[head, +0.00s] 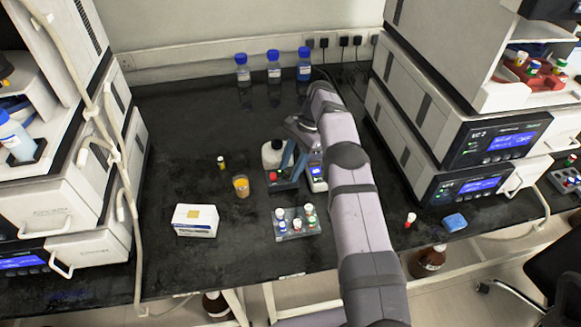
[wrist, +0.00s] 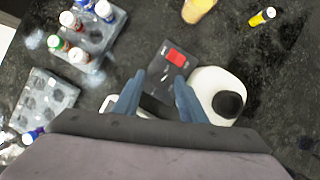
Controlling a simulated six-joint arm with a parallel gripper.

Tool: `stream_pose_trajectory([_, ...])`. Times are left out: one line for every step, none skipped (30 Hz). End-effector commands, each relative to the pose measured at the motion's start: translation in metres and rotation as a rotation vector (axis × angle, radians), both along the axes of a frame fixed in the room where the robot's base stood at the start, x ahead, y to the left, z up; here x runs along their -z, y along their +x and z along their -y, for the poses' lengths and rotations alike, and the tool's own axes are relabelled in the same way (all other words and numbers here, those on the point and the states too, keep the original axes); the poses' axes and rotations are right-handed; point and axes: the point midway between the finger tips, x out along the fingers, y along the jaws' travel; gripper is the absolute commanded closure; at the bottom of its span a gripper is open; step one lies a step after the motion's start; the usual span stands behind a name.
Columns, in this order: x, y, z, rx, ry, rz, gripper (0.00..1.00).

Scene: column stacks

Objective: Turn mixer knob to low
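A small dark device with a red switch (wrist: 176,58) lies below my gripper in the wrist view; it also shows in the head view (head: 284,185), with a green spot. A white device with a lit display (head: 317,178) stands just right, partly hidden by my arm.
A white bottle with a black cap (wrist: 207,84) stands close beside the right finger. A vial rack (wrist: 104,43) and another rack (wrist: 62,93) are at left. An orange-filled beaker (head: 241,187), a yellow-labelled vial (head: 222,162) and a white box (head: 196,221) stand further left in the head view.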

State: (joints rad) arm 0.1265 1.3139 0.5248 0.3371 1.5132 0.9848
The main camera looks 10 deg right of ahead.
Motion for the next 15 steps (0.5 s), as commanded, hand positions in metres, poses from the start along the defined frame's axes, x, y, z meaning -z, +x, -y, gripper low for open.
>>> stream_pose_trajectory([-0.001, 0.0, 0.001, 0.0, 0.0, 0.0, 0.62])
stream_pose_trajectory([-0.001, 0.001, 0.001, 0.0, 0.0, 0.001, 0.62])
stream_pose_trajectory([-0.003, 0.001, 0.002, 0.001, 0.001, 0.002, 0.62])
stream_pose_trajectory([-0.004, 0.002, 0.002, 0.001, 0.0, 0.002, 0.62])
stream_pose_trajectory([-0.005, 0.002, 0.003, 0.001, 0.001, 0.002, 0.62])
stream_pose_trajectory([-0.007, 0.003, 0.003, 0.001, 0.001, 0.002, 0.62])
stream_pose_trajectory([-0.009, 0.003, 0.004, 0.001, 0.0, 0.003, 0.62])
stream_pose_trajectory([-0.011, 0.004, 0.005, 0.0, 0.0, 0.003, 0.62])
stream_pose_trajectory([-0.014, 0.004, 0.006, 0.001, 0.0, 0.003, 0.62])
stream_pose_trajectory([-0.016, 0.004, 0.007, 0.001, 0.0, 0.003, 0.62])
stream_pose_trajectory([-0.018, 0.005, 0.008, 0.001, 0.0, 0.002, 0.62])
stream_pose_trajectory([-0.022, 0.005, 0.009, 0.001, 0.0, 0.003, 0.62])
stream_pose_trajectory([-0.025, 0.005, 0.01, 0.0, 0.0, 0.002, 0.62])
stream_pose_trajectory([-0.027, 0.005, 0.011, 0.0, -0.001, 0.004, 0.62])
stream_pose_trajectory([-0.045, 0.005, 0.01, -0.001, 0.0, 0.004, 0.62])
